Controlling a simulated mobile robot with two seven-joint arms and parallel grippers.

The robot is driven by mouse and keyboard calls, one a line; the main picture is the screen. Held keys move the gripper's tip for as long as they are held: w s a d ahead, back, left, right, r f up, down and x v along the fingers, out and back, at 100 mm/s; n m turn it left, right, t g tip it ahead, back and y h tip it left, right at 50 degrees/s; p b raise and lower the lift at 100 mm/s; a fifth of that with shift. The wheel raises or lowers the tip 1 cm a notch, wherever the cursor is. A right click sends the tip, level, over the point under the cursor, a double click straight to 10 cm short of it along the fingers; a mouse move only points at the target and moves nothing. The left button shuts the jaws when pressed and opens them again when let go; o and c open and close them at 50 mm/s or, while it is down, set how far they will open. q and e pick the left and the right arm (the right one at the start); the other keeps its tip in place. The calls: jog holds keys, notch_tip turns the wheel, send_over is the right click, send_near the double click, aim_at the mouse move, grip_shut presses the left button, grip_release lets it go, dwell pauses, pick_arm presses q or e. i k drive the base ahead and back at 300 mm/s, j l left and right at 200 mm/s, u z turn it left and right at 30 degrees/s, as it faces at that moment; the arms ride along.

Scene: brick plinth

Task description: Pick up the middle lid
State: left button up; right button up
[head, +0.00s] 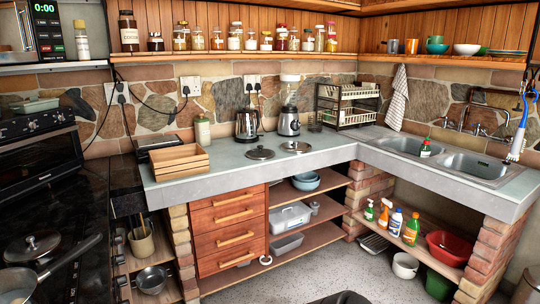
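Two round lids with knobs lie on the grey counter (225,172) in front of the kettle and blender. The left one (259,153) is darker and the right one (295,147) is shinier; they lie close together with a small gap. A third lid (32,245), metallic with a knob, is on the black stove at the far left. From left to right, the darker counter lid is in the middle of the three. Neither of my grippers shows in the head view.
A wooden crate (180,160) stands left of the counter lids. The kettle (246,124) and blender (289,121) stand behind them. A dish rack (347,104) and double sink (470,165) are to the right. The counter's front strip is clear.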

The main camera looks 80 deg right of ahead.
aim_at(260, 153)
jog(key=z, duration=2.4)
